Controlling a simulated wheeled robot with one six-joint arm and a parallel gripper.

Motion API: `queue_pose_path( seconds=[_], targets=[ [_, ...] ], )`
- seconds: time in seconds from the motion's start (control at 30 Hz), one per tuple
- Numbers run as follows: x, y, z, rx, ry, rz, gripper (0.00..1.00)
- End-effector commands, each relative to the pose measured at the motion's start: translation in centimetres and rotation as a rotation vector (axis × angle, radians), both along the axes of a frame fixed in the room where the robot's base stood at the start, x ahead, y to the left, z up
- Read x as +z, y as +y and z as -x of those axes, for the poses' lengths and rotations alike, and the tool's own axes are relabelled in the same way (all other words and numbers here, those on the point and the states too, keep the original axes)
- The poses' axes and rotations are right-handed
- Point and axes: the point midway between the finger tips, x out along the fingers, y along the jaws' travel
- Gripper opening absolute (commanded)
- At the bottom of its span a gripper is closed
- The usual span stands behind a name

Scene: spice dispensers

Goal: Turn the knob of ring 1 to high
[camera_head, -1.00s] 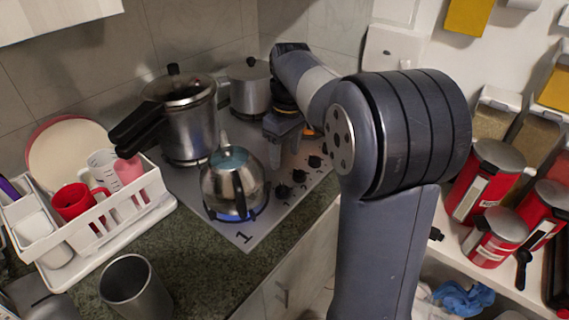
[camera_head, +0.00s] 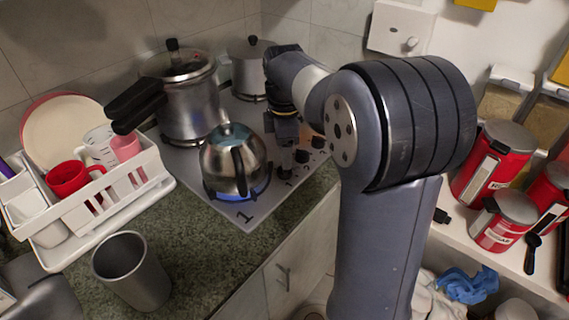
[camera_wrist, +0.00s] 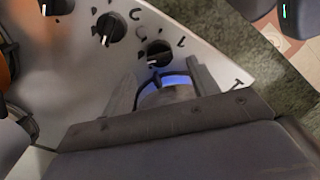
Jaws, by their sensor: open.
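The grey stove plate (camera_head: 228,208) carries a row of black knobs and a "1" mark at its front corner. In the wrist view, the knob (camera_wrist: 160,53) nearest that mark lies just beyond the fingertips, between their lines. My gripper (camera_wrist: 160,72) is open with nothing between its fingers. In the head view, my gripper (camera_head: 286,160) points down over the knob row behind the kettle and hides part of it. A steel kettle (camera_head: 232,168) stands on ring 1, with blue flame (camera_wrist: 165,82) showing below it.
A pressure cooker (camera_head: 188,105) and a pot (camera_head: 250,70) stand on the back of the stove. Two more knobs (camera_wrist: 110,28) (camera_wrist: 57,7) continue the row. A dish rack (camera_head: 100,205) and a grey cup (camera_head: 130,270) stand left. Red canisters (camera_head: 495,160) fill the right shelf.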

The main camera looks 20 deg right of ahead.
Motion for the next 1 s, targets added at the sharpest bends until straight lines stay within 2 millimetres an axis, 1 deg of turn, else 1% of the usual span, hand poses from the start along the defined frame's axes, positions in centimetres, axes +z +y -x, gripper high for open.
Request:
queue_pose_path(
  seconds=[0.03, 0.1, 0.2, 0.3, 0.43, 0.67, 1.0],
  targets=[
    [-1.1, 0.0, 0.1, -0.001, 0.005, -0.001, 0.56],
    [-2.2, 0.0, 0.1, -0.001, 0.004, 0.0, 0.56],
    [-3.4, 0.0, 0.0, -0.001, 0.002, 0.0, 0.56],
    [-4.2, 0.0, 0.0, -0.001, 0.002, 0.0, 0.56],
    [-4.6, 0.0, 0.0, -0.001, 0.0, 0.0, 0.56],
    [-4.6, 0.0, 0.0, -0.002, 0.0, 0.0, 0.56],
    [-4.6, 0.0, 0.0, -0.002, 0.0, 0.0, 0.28]
  ],
)
